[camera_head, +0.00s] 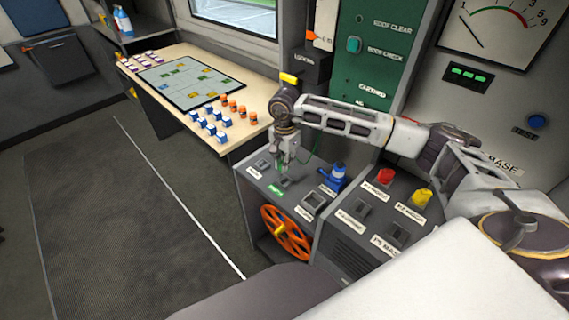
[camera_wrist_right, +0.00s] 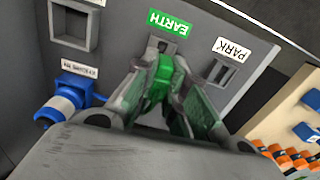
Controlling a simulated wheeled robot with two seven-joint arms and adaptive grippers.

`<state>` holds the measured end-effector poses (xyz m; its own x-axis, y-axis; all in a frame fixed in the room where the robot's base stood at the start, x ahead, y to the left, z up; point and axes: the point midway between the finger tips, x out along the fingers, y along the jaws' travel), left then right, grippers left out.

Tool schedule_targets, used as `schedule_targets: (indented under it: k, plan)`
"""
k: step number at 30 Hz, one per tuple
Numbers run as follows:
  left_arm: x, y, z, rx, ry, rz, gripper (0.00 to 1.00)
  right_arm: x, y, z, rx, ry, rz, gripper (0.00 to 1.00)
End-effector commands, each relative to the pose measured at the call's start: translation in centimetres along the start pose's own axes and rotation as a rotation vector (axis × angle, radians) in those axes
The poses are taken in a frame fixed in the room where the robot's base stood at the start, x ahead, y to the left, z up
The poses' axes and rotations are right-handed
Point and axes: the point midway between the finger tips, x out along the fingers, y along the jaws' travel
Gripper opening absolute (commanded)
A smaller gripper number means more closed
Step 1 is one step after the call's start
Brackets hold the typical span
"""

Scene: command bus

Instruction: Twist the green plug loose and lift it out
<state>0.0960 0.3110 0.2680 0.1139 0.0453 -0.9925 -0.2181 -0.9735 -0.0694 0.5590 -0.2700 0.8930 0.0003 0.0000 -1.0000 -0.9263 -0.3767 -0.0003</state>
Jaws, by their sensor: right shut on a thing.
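The green plug (camera_wrist_right: 161,76) shows in the right wrist view between the fingers of my right gripper (camera_wrist_right: 164,80), which is shut on it. It is in front of a socket with a green EARTH label (camera_wrist_right: 169,22) on the grey panel. Whether the plug is seated in the socket or clear of it cannot be told. In the head view my right gripper (camera_head: 287,160) points down over the panel (camera_head: 255,185), and the plug is mostly hidden by the fingers. My left gripper is not in view.
A blue plug (camera_head: 333,176) stands to the right on the same panel, with red (camera_head: 385,177) and yellow (camera_head: 422,197) plugs farther right. An orange handwheel (camera_head: 285,236) is on the panel's front. A table (camera_head: 165,95) holds a map board and several small pieces.

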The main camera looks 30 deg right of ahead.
Motion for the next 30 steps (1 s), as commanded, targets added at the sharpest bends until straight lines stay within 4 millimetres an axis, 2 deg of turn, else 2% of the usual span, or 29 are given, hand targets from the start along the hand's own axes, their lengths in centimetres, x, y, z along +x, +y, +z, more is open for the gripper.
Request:
schedule_targets:
  k: [13,30]
  plan:
    - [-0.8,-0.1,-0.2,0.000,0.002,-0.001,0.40,-1.6,0.0,0.0,0.000,0.000,0.000,0.00]
    - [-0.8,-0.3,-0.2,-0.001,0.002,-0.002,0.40,-1.7,0.0,0.0,0.000,0.000,0.000,0.00]
